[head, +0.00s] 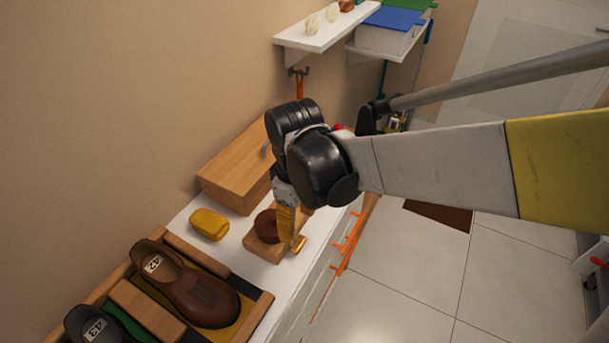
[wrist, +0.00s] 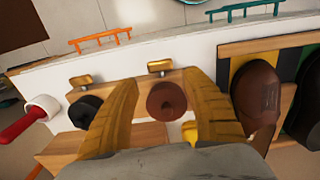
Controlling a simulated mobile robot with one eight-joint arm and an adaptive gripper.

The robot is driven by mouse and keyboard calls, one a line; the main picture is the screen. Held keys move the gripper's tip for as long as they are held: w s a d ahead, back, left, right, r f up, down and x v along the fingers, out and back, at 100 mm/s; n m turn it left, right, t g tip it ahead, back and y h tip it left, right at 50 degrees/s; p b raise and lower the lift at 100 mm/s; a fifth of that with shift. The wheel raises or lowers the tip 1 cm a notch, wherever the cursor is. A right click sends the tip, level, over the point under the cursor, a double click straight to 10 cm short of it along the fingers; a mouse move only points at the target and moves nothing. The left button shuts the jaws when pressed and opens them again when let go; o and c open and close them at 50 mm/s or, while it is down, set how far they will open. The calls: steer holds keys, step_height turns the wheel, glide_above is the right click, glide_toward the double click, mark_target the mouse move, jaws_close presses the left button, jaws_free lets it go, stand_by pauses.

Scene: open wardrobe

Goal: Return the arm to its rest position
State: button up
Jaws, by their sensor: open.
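My gripper (head: 290,236) hangs at the end of my arm over the white shelf top (head: 232,262), fingers pointing down. In the wrist view its two yellow fingers (wrist: 160,82) are spread apart and hold nothing. A round brown object (wrist: 166,102) on a wooden block shows between them, with gaps on both sides. In the head view the same brown object (head: 265,227) is partly hidden by the fingers. The gripper's height above it is hard to tell.
A yellow object (head: 209,224) and a wooden box (head: 236,172) are close by. A white wall shelf (head: 328,28) is above. Orange hooks (head: 347,243) line the front edge. Open tiled floor (head: 420,285) lies right.

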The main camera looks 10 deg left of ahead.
steer(key=shift+r, duration=1.25)
